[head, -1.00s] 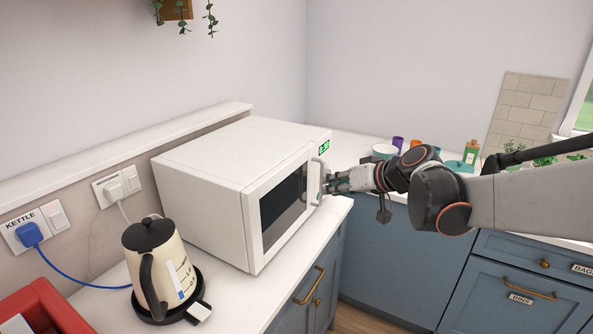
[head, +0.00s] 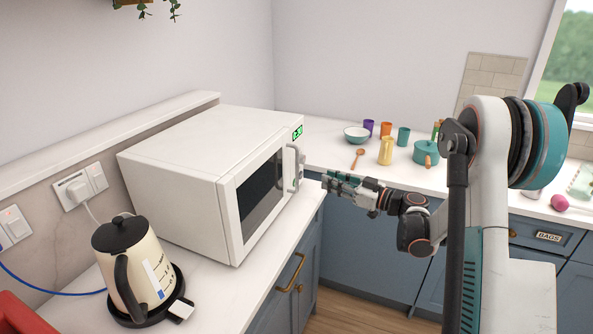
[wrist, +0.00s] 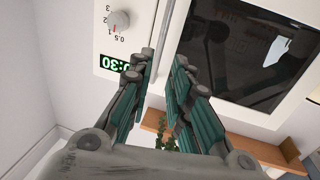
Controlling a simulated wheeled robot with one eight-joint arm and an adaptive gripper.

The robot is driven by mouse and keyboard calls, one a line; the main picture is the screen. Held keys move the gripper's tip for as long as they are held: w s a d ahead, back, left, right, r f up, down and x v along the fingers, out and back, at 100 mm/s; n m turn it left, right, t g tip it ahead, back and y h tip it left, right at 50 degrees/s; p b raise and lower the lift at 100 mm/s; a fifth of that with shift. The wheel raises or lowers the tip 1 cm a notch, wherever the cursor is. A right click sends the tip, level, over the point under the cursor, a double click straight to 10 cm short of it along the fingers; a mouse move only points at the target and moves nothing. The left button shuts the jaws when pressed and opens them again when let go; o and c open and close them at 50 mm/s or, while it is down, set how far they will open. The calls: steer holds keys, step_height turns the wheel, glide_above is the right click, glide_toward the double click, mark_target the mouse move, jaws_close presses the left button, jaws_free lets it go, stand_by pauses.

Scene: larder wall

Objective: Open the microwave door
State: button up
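The white microwave (head: 185,150) stands on the left counter, its door (head: 232,215) with the dark window looking closed. The upright grey handle (head: 297,168) is at the door's right edge, by the green display. The handle (wrist: 165,30) lies beyond the fingertips, in line with the gap. The gripper holds nothing.
The back counter holds a bowl (head: 356,133), cups, a wooden spoon (head: 358,158) and a teal pot (head: 427,152). Blue cabinets run below. The space before the door looks clear.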

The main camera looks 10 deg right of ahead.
mark_target(297, 169)
steer(key=b+x, duration=0.3)
steer(key=x, duration=1)
steer(key=shift+c, duration=0.3)
jaws_close()
